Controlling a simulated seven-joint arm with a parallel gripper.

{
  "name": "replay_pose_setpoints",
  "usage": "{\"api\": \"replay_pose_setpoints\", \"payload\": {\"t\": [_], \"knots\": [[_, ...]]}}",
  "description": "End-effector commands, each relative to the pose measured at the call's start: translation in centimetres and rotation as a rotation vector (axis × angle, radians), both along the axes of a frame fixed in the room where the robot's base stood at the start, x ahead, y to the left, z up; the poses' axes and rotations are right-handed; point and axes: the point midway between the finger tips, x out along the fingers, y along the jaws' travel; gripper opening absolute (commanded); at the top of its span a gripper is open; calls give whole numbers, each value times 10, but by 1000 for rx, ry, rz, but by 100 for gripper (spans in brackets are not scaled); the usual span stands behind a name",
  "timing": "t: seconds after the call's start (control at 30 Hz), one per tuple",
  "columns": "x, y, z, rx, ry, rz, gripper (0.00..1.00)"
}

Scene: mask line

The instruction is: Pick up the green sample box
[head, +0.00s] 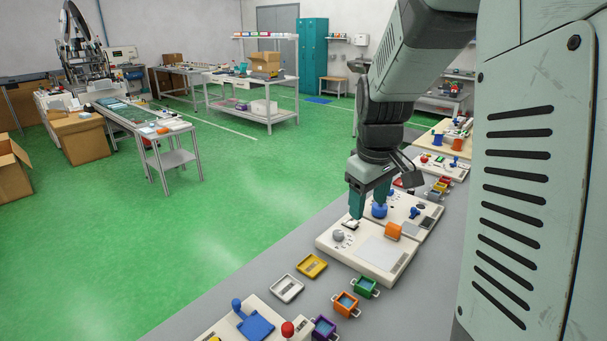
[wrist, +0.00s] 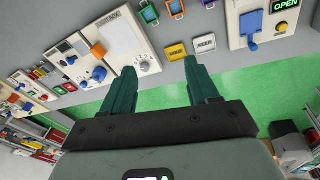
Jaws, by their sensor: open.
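The green sample box (head: 365,287) is a small open box with a bluish inside and side tabs. It sits on the grey bench (head: 245,314), just in front of a white panel, and it also shows at the top of the wrist view (wrist: 149,13). My gripper (head: 368,200) is open with nothing between its teal fingers, which also show in the wrist view (wrist: 160,68). It hangs over the white panels, farther along the bench than the green box and apart from it.
An orange box (head: 346,304) and a purple box (head: 323,327) stand beside the green one. A yellow tray (head: 312,265) and a white tray (head: 286,288) lie to its left. The white panel (head: 376,255) carries a knob and an orange block (head: 393,231).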

Motion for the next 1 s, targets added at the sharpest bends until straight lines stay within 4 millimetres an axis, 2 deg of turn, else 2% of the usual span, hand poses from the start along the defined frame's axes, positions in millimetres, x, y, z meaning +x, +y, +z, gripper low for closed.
{"api": "replay_pose_setpoints", "payload": {"t": [0.03, 0.2, 0.3, 0.4, 0.5, 0.8, 1.0], "knots": [[14, -7, -26, -2, 35, 33, 60], [50, -28, -108, -2, 115, 160, 60], [62, -38, -153, 5, 150, 224, 60], [67, -45, -187, 12, 175, 272, 60], [69, -49, -208, 16, 189, 303, 60], [69, -50, -253, 20, 197, 317, 60], [70, -51, -272, 19, 195, 316, 60]]}}
